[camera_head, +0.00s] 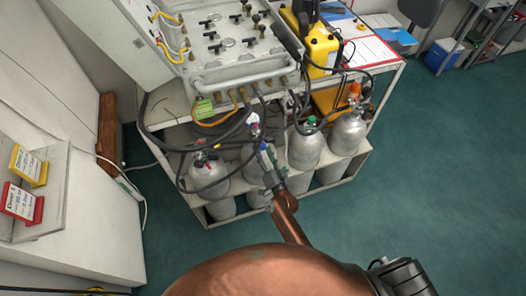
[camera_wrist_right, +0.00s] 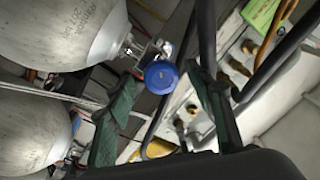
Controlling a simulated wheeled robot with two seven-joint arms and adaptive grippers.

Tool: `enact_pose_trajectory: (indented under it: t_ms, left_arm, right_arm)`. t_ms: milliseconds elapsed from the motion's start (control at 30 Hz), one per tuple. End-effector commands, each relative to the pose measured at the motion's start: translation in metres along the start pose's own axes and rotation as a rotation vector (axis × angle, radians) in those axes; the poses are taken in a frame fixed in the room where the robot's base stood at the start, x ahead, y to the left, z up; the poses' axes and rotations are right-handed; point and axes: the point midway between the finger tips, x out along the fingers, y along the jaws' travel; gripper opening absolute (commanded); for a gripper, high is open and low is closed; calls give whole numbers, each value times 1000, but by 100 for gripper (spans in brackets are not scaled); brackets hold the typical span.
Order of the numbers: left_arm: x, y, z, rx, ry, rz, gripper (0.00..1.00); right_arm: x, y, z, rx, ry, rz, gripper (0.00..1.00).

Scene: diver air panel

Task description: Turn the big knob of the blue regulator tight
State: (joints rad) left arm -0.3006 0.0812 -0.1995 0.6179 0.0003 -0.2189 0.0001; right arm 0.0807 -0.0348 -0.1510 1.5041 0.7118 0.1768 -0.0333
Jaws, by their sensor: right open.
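The blue round knob (camera_wrist_right: 160,76) shows in the right wrist view, on a metal valve fitting near the neck of a grey cylinder. My right gripper (camera_wrist_right: 162,82) is open, with one green-padded finger on each side of the knob in the picture. The knob lies between the fingertips or just beyond them; I cannot tell which, and I see no contact. In the head view my right gripper (camera_head: 267,158) reaches in among the hoses at the front of the cylinder rack. The knob is hard to make out there. My left gripper is not in view.
Grey cylinders (camera_head: 207,172) stand in a low rack (camera_head: 345,168) under the air panel (camera_head: 230,45). Black hoses (camera_head: 165,146) loop close around my right gripper. A yellow device (camera_head: 321,48) stands on the table.

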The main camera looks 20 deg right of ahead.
Motion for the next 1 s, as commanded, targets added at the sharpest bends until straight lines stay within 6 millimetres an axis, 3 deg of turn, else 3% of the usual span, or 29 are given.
enact_pose_trajectory:
  t_ms: [400,600,1000]
  left_arm:
    - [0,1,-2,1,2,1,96]
    - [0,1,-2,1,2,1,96]
    - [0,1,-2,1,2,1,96]
  right_arm:
    - [-78,1,1,-1,-2,3,49]
    - [-107,1,1,-1,-1,1,49]
    - [-117,0,0,-1,-1,0,49]
